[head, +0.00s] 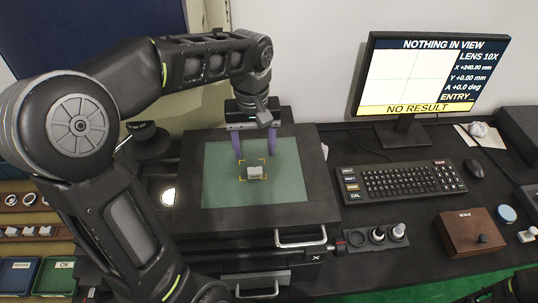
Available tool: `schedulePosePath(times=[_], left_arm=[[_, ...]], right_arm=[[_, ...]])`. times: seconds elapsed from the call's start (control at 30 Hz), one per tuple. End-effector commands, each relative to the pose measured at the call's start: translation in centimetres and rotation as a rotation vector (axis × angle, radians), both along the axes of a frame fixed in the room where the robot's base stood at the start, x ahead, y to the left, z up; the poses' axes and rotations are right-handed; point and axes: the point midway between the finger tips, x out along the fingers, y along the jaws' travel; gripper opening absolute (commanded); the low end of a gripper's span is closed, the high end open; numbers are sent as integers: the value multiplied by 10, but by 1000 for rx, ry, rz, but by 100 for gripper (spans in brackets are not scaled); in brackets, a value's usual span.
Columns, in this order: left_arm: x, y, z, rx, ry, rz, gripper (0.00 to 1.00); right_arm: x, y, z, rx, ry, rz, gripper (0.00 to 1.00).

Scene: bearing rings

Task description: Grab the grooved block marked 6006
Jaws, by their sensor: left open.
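A small light grey block (255,172) sits on the green stage plate (222,188), inside an orange corner-marked square. I cannot read any marking on it at this size. My left gripper (255,150) hangs over the plate, its two purple fingers spread apart, just behind and above the block as seen here. The fingers appear empty. Several small light blocks (28,232) also lie in a rack at the far left. My right gripper is not clearly in view.
A monitor (432,75) reads "NOTHING IN VIEW" and "NO RESULT". A keyboard (400,183) and mouse (474,168) lie to the right. A brown scale box (474,231) is at the lower right. Blue and green bins (54,277) stand at the lower left.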

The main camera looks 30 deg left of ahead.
Motion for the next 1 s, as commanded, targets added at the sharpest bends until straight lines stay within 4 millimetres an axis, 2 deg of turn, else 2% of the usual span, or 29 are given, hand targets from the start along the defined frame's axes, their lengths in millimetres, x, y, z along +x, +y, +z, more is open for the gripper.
schedulePosePath(times=[0.3,0.6,0.9,1.0], left_arm=[[0,0,-1,0,0,0,60],[0,0,-28,0,0,-1,60],[0,0,-27,0,0,-1,60],[0,0,-33,-1,1,-1,60]], right_arm=[[-1,0,0,0,2,1,36],[2,1,-20,5,-6,2,36],[2,1,-18,6,-7,3,36],[2,1,-23,6,-8,2,36]])
